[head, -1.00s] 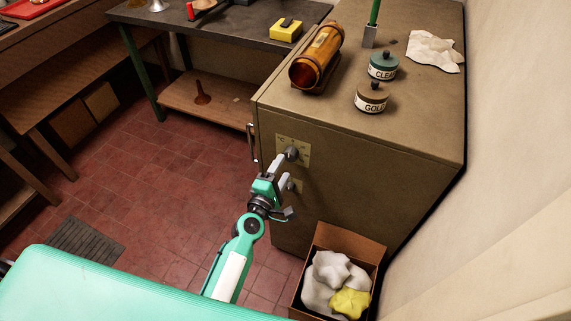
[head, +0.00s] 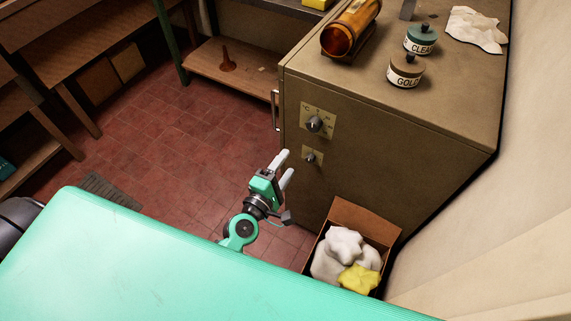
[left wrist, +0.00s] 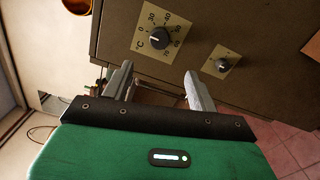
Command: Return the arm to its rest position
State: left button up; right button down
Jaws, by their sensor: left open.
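My left gripper (head: 283,167) is open and empty in the head view, in the air in front of the brown cabinet (head: 390,140). The left wrist view shows its two grey fingers (left wrist: 158,88) spread apart with nothing between them. The large dial (head: 315,123) on its marked plate is above and right of the fingers in the head view, apart from them. It also shows in the left wrist view (left wrist: 159,38), beyond the fingers. A smaller knob (head: 310,157) sits below it and also shows in the left wrist view (left wrist: 222,64). My right gripper is not in view.
An open cardboard box (head: 366,219) with white and yellow cloths stands by the cabinet's base. An amber cylinder (head: 350,28), two labelled jars (head: 421,39) (head: 405,70) and a white cloth (head: 476,29) lie on top.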

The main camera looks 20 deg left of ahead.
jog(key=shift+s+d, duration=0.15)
pick_arm(q)
jog(key=s+f+m+g, duration=0.3)
jog(key=s+f+m, duration=0.1)
jog(key=f, duration=0.8)
jog(key=s+f+m+g, duration=0.3)
jog(key=s+f, duration=0.1)
jog(key=f, duration=0.8)
jog(key=s+f+m+g, duration=0.3)
jog(key=s+f+m, duration=0.1)
jog(key=f, duration=0.9)
jog(key=s+a+f+m+g+y, duration=0.1)
jog(key=s+a+f+m+g, duration=0.1)
jog(key=s+f, duration=0.3)
jog(key=s+a+f+m+g+y, duration=0.1)
jog(key=s+a+f+m+g, duration=0.2)
jog(key=s, duration=1)
jog(key=s+a+f+m+g+y+p, duration=0.1)
jog(key=s+a+f+m, duration=0.3)
jog(key=s+f, duration=0.5)
jog(key=shift+s+a+f+m+g, duration=0.15)
jog(key=shift+s+a+m+g, duration=0.2)
jog(key=shift+a+g, duration=0.5)
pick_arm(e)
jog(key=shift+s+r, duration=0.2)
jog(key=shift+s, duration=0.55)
